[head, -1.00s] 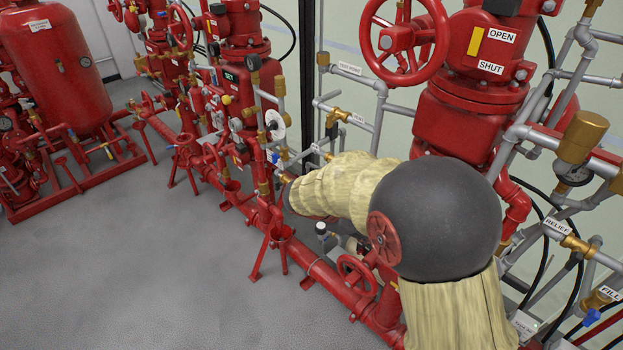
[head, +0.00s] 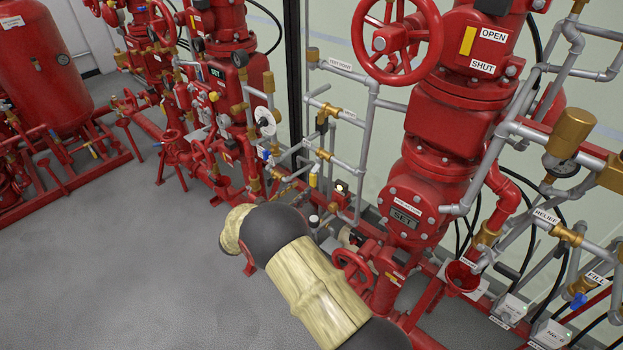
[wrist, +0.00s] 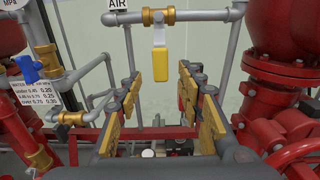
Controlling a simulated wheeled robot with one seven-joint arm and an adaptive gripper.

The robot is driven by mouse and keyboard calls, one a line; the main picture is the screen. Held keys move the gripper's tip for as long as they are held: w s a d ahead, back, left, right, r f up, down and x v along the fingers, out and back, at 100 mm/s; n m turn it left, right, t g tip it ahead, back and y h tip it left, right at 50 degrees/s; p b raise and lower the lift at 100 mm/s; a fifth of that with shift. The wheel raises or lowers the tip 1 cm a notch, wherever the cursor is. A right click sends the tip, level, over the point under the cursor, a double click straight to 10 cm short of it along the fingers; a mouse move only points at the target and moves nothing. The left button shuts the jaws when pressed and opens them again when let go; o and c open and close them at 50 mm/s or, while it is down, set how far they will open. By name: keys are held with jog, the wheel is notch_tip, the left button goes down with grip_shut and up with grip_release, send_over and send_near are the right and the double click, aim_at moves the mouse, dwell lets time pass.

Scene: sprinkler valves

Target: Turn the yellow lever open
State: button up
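No contact shows, and nothing is between the fingers. In the head view my gripper is hard to make out among the pipes beyond my arm.
A blue-handled valve (wrist: 33,68) and a pressure chart (wrist: 35,94) stand at the left in the wrist view. A large red flanged pipe (wrist: 275,75) and red handwheel (wrist: 300,155) are at the right. Grey floor (head: 150,270) is open at the left in the head view.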

aim_at(311, 181)
jog(key=shift+b+x, duration=0.65)
jog(key=shift+x, duration=3.15)
grip_shut()
